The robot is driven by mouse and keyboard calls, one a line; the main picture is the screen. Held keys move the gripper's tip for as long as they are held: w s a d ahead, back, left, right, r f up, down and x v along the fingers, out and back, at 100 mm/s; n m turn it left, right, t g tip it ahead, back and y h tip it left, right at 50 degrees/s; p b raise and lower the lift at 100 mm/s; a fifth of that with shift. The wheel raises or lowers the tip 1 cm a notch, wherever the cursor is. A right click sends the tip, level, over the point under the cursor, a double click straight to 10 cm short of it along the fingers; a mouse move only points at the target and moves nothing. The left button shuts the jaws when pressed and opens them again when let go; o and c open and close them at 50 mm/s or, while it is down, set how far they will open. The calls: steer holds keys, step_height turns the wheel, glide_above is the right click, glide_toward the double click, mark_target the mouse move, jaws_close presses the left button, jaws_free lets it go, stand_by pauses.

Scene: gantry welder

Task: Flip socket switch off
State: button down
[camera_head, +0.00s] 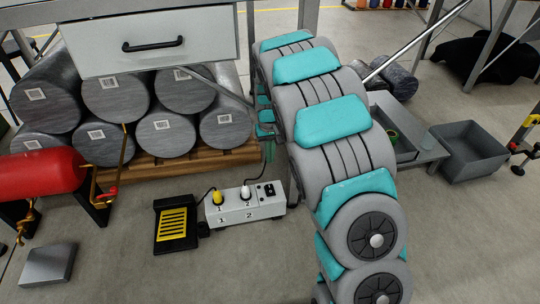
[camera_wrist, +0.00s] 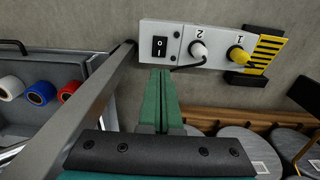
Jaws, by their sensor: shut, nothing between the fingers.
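The socket box (camera_head: 245,204) is a white power strip on the floor, with sockets numbered 1 and 2. A yellow plug (camera_head: 217,197) sits in socket 1 and a white plug (camera_head: 245,190) in socket 2. Its black rocker switch (camera_head: 269,190) is at the right end. In the wrist view the box (camera_wrist: 180,28) is at the top, with the switch (camera_wrist: 160,49) at its left end; I cannot tell which side is pressed. My gripper (camera_wrist: 158,73) has its green fingers shut and empty, with the tips just below the switch in the picture; contact is unclear.
A black and yellow pedal (camera_head: 172,226) lies left of the box. Grey cylinders (camera_head: 166,131) are stacked on a wooden pallet (camera_head: 205,162) behind it. A slanting metal leg (camera_wrist: 85,105) passes left of my fingers. A drawer (camera_head: 150,42) hangs above the cylinders. Floor in front is clear.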

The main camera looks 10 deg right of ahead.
step_height(320, 180, up, 14)
steer(key=s+p, duration=0.1)
steer(key=s, duration=0.1)
steer(key=shift+s+p, duration=0.2)
steer(key=shift+p, duration=0.1)
steer(key=s+r+g+p, duration=0.1)
steer(key=s+r+p, duration=0.1)
steer(key=s, duration=1.8)
steer(key=s+r+p, duration=0.3)
steer(key=s+r, duration=0.1)
steer(key=s, duration=1.5)
steer(key=shift+s+r+g+p, duration=0.2)
steer(key=shift+s+g+p, duration=0.15)
steer(key=shift+g, duration=0.05)
steer(key=shift+a, duration=0.15)
